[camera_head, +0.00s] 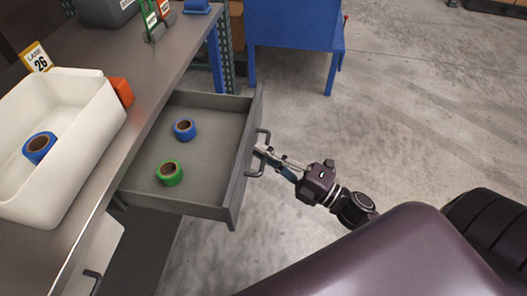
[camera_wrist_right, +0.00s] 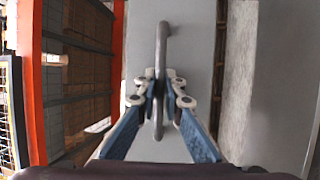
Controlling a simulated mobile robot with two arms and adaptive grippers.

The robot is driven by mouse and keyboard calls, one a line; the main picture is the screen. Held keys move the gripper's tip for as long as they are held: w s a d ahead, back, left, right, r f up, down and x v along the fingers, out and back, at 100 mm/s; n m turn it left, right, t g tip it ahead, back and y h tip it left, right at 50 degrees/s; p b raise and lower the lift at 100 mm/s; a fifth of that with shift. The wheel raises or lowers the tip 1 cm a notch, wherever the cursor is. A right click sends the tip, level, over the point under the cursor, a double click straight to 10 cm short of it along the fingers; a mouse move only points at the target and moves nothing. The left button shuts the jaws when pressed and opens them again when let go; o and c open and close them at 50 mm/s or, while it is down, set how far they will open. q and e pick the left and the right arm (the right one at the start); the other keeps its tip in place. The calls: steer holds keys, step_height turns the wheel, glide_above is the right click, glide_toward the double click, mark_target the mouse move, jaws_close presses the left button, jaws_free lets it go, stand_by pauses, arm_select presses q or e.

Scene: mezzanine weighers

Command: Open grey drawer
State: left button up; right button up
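The grey drawer (camera_head: 212,150) stands pulled out from under the grey worktop, with its inside in full view. A blue tape roll (camera_head: 184,130) and a green tape roll (camera_head: 169,173) sit in it. Its front panel carries a grey bar handle (camera_head: 252,174), which stands upright in the right wrist view (camera_wrist_right: 162,40). My right gripper (camera_head: 263,152) is at the handle. In the right wrist view its fingers (camera_wrist_right: 160,93) are closed on either side of the bar. My left gripper is not in view.
A white bin (camera_head: 75,160) with another blue roll (camera_head: 39,147) stands on the worktop (camera_head: 150,75), beside an orange object (camera_head: 122,92) and a yellow-framed sign (camera_head: 37,57). A blue table (camera_head: 295,30) stands beyond the drawer. The concrete floor (camera_head: 420,110) to the right is clear.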

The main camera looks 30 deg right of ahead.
steer(key=shift+o, duration=0.5)
steer(key=v, duration=1.2)
